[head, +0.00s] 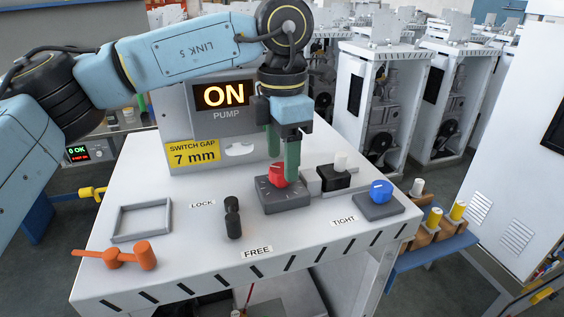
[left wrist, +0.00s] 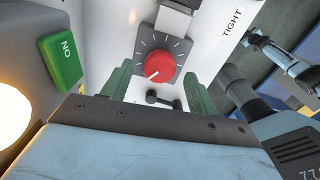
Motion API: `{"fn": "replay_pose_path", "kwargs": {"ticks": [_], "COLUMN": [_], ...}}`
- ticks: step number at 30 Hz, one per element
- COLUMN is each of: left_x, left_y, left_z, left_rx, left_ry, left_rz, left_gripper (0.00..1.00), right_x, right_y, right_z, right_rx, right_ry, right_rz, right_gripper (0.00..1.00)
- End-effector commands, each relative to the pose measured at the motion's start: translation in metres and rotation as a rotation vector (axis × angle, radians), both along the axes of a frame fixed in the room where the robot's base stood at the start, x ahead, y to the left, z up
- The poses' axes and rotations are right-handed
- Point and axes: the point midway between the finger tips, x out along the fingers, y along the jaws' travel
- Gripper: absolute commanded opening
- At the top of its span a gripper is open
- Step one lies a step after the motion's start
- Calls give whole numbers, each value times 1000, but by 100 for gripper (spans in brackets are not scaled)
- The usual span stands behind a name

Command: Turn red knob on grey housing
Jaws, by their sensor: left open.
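The red knob (head: 277,175) sits on a dark grey square housing (head: 285,200) on the white bench top. In the left wrist view the knob (left wrist: 159,66) is round, and its white pointer line aims at the lower left; tick marks ring it on the housing (left wrist: 150,38). My left gripper (head: 281,163) points down over the housing with its two green fingers apart. In the left wrist view the knob lies in line with the gap between the fingers (left wrist: 159,82). In the head view one finger hides part of the knob. I cannot tell whether either finger touches it. My right gripper does not show clearly.
A blue knob (head: 381,190) and a black block with a white peg (head: 334,178) stand right of the housing. A black handle (head: 233,217) and orange handle (head: 120,255) are left. The pump panel (head: 180,115) rises behind, with a green button (left wrist: 60,60) in wrist view.

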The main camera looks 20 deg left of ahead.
Motion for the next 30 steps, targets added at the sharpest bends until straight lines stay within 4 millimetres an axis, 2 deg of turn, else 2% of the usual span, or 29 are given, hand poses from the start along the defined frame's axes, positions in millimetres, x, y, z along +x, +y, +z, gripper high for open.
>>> {"fn": "replay_pose_path", "kwargs": {"ticks": [6, 16, 26, 30], "left_x": [0, 0, 0, 0], "left_y": [0, 0, 0, 0], "left_z": [-20, -23, -23, -23], "left_rx": [1, 1, 1, 1], "left_ry": [1, -1, -1, -1], "left_rz": [0, 1, 1, -20], "left_gripper": [59, 58, 15, 14], "right_x": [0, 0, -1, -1], "right_y": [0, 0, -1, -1], "right_z": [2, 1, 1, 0], "right_rx": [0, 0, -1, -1], "right_ry": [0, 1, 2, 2], "right_rz": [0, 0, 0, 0], "right_gripper": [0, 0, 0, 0]}}
